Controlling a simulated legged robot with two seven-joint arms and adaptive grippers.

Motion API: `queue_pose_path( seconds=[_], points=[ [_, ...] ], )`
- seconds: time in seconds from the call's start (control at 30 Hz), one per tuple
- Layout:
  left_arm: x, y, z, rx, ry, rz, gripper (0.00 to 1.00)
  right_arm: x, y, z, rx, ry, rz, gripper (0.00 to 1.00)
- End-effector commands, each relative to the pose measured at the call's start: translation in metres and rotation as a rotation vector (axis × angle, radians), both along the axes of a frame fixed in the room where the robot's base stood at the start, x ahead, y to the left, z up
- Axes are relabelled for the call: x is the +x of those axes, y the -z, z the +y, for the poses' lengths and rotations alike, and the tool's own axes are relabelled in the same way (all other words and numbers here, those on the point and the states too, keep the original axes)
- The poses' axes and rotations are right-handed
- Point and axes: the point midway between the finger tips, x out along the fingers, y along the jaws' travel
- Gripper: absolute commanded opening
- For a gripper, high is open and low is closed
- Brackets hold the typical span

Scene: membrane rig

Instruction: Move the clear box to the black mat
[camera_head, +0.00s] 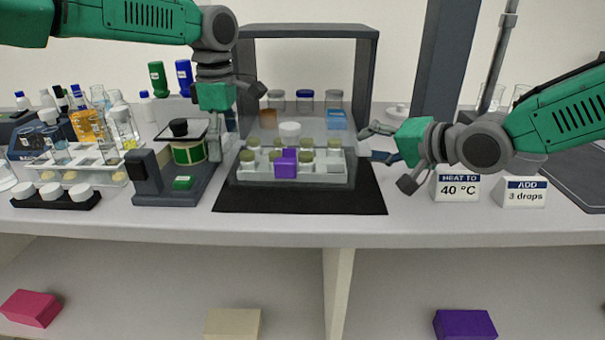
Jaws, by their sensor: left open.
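The clear box (340,153) is see-through, and its outline is hard to make out. It appears to stand on the black mat (370,197), with several olive-capped vials and a purple block (286,163) showing in or through it. My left gripper (217,150) points down just left of the box, open, with its fingers seen nearly edge-on. My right gripper (370,143) points left at the box's right side, with a gap between its fingers. I cannot tell whether either gripper touches the box.
A grey frame (308,32) stands behind the mat, with several jars inside. A dark device (150,180) and a vial rack (85,165) stand to the left. Two signs (457,187) (522,192) stand to the right. The counter's front strip is clear.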

Motion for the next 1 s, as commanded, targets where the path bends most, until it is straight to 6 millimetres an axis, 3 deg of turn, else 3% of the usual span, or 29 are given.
queue_pose_path(
  seconds=[0.5, 0.77, 1.0],
  points=[
    [0.001, -0.070, -0.011, 0.007, 0.004, -0.004, 0.90, 0.000, 0.001, -0.002, 0.002, -0.001, 0.003, 0.38],
    [0.001, -0.079, -0.011, 0.005, 0.004, -0.002, 0.90, -0.008, -0.004, -0.012, 0.003, 0.001, 0.003, 0.38],
    [0.001, -0.079, -0.011, 0.006, 0.004, -0.002, 0.90, -0.039, -0.022, -0.047, 0.008, 0.002, 0.002, 0.38]
  ],
)
